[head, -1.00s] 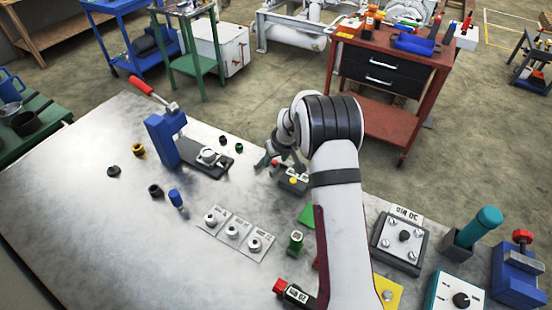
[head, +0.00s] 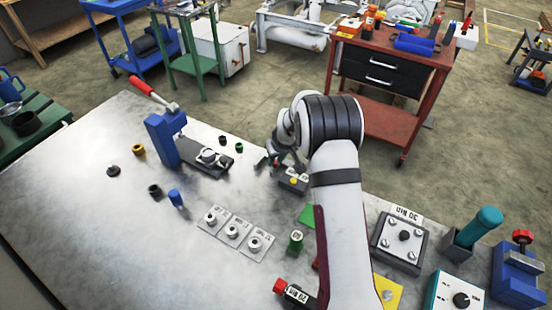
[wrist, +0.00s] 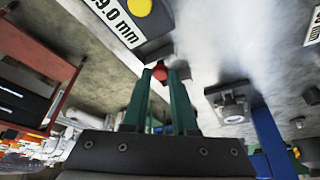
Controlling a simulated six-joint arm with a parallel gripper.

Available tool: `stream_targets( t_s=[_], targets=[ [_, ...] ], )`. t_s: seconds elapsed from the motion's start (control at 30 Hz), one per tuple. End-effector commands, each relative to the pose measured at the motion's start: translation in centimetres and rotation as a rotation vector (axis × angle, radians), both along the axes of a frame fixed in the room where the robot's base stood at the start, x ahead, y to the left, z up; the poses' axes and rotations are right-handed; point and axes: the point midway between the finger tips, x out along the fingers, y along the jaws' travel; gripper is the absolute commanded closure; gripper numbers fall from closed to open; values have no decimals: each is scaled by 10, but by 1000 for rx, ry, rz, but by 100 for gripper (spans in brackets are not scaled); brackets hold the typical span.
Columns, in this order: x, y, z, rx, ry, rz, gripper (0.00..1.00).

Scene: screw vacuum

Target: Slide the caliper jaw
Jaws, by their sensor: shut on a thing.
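The caliper (head: 293,180) is a dark grey body with a white readout label and a yellow button, near the back edge of the metal bench. In the wrist view its body (wrist: 158,50) is at the top; the readout is partly cut off and ends in "9.0 mm". My gripper (head: 271,163) is beside the caliper's left end in the head view. In the wrist view its two green fingers (wrist: 161,76) are shut on a small red knob (wrist: 159,72) next to the caliper body. The jaw's contact with the measured part is hidden.
A blue press (head: 164,138) with a dark base stands to the left. The bench's left front is clear.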

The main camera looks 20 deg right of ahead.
Motion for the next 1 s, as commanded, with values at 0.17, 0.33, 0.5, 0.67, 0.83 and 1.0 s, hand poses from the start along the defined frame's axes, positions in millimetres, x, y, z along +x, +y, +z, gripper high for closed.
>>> stream_targets(
  t_s=[0.17,0.33,0.5,0.67,0.83,1.0],
  targets=[
    [0,0,0,-1,-1,0,100],
    [0,0,0,-1,-1,0,100],
    [0,0,1,-1,-2,0,100],
    [2,1,0,0,-2,1,100],
    [22,20,0,2,-3,5,100],
    [35,34,0,1,-3,1,100]
  ],
)
